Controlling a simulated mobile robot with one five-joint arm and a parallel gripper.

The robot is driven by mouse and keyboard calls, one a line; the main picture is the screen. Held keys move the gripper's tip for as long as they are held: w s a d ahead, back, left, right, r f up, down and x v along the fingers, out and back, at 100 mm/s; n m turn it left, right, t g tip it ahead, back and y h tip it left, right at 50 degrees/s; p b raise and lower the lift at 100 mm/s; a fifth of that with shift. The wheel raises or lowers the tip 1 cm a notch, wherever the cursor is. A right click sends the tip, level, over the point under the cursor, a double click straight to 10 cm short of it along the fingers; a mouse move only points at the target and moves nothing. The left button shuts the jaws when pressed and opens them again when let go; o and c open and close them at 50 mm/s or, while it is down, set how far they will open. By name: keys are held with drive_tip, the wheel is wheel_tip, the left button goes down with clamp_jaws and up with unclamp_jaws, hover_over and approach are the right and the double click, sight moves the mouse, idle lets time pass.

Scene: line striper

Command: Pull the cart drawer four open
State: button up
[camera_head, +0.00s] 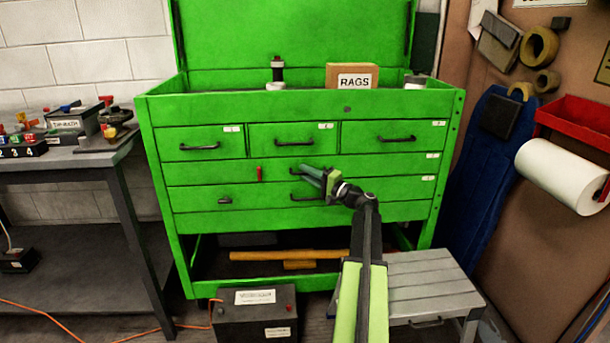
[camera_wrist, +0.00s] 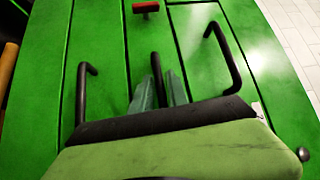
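The green tool cart's drawer four (camera_head: 385,168) is the wide drawer under the top row, and its front sits flush with the cart. A small red piece (camera_head: 260,173) is on its front, left of the handle; it also shows in the wrist view (camera_wrist: 146,6). My gripper (camera_head: 311,175) is at drawer four's black handle, which it mostly hides in the head view. In the wrist view the handle (camera_wrist: 157,68) runs between the two teal fingers (camera_wrist: 160,90), which lie close on both sides of it. They look shut on it.
Drawer five's handle (camera_head: 306,198) is just below my gripper and drawer two's handle (camera_head: 295,143) just above. A grey step stool (camera_head: 430,283) and a dark battery box (camera_head: 254,318) stand on the floor before the cart. A workbench (camera_head: 70,160) is at left.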

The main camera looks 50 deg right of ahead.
clamp_jaws()
idle(1.3)
